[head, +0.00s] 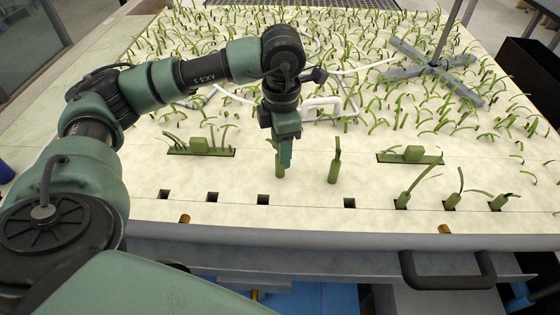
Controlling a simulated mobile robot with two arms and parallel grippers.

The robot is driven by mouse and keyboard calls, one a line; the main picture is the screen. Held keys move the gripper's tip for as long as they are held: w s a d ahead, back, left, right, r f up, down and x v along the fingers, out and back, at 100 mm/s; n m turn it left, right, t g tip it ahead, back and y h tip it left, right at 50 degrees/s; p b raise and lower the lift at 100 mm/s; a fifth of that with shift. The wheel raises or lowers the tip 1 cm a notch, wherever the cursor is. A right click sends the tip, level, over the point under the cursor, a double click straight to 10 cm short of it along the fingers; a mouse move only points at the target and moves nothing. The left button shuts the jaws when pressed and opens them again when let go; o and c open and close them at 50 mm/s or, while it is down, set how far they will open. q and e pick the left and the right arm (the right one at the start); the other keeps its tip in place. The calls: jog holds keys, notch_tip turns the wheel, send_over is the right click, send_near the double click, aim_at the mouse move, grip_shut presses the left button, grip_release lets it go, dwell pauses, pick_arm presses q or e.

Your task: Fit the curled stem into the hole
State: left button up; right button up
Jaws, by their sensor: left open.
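My left gripper (286,152) points down over the pale board (230,220), and its jaws are open. A green stem (279,169) stands right below and beside the fingers; its upper part is partly hidden by them. A second green stem (334,170) stands upright to the right, apart from the gripper. I cannot tell for sure which stem is the curled one. My right gripper is not in view.
To the right, several stems, such as one (403,199), stand in holes of the same row. Green strips with blocks lie left (201,147) and right (412,155). Many plants, white tubing (318,104) and a grey cross-shaped stand (432,67) fill the back.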

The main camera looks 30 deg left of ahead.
aim_at(279, 173)
pick_arm(q)
jog(key=shift+w+a+f+p, duration=0.1)
jog(key=shift+f+p, duration=0.25)
jog(key=shift+f, duration=0.65)
jog(key=shift+w+a+f+p, duration=0.1)
jog(key=shift+f+p, duration=0.2)
jog(key=shift+f, duration=0.65)
grip_shut()
jog(key=shift+r, duration=0.2)
